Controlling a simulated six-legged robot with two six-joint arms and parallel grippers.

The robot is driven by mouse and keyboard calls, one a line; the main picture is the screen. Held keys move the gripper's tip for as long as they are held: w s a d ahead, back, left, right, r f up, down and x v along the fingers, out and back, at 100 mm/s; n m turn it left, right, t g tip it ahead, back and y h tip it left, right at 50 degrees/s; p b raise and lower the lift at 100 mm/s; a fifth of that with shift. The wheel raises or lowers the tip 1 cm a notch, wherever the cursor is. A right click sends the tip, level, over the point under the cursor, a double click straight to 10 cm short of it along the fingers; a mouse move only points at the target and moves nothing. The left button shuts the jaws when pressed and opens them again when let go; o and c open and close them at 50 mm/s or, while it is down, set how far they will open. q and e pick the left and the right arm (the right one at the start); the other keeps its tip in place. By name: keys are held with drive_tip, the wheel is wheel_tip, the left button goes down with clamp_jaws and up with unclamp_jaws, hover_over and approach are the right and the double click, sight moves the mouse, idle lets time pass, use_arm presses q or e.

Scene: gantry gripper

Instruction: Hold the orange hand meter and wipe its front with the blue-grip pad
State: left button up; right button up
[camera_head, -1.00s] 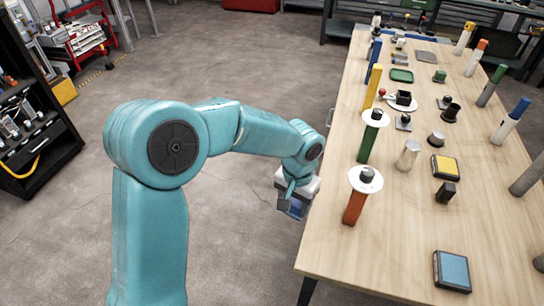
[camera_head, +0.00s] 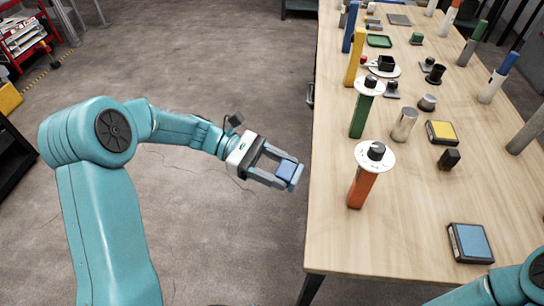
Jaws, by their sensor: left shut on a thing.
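The orange hand meter (camera_head: 362,188) stands near the table's left edge, with a white round face and a black knob at its top. My left gripper (camera_head: 292,179) is off the table's left edge, to the left of the meter and apart from it. It is shut on a small blue block (camera_head: 286,169), which looks like the grip of the blue-grip pad; the fingers hide part of it. My right arm shows only as a teal link at the lower right, and its gripper is out of view.
A green meter (camera_head: 360,117) of the same form stands behind the orange one. A metal cylinder (camera_head: 404,124), a yellow-topped box (camera_head: 442,131) and a blue-topped box (camera_head: 470,242) stand to the right. The wooden table (camera_head: 400,220) is bare around the orange meter's right side.

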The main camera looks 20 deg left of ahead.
use_arm(q)
drive_tip(key=w+d+r+n+t, duration=0.1)
drive_tip(key=w+d+r+n+t+h+b, duration=0.1)
drive_tip(key=w+t, duration=0.1)
drive_tip(key=shift+w+d+h+b, duration=0.15)
drive_tip(key=shift+d+h+b, duration=0.1)
drive_tip(key=shift+h+b, duration=0.05)
idle(0.4)
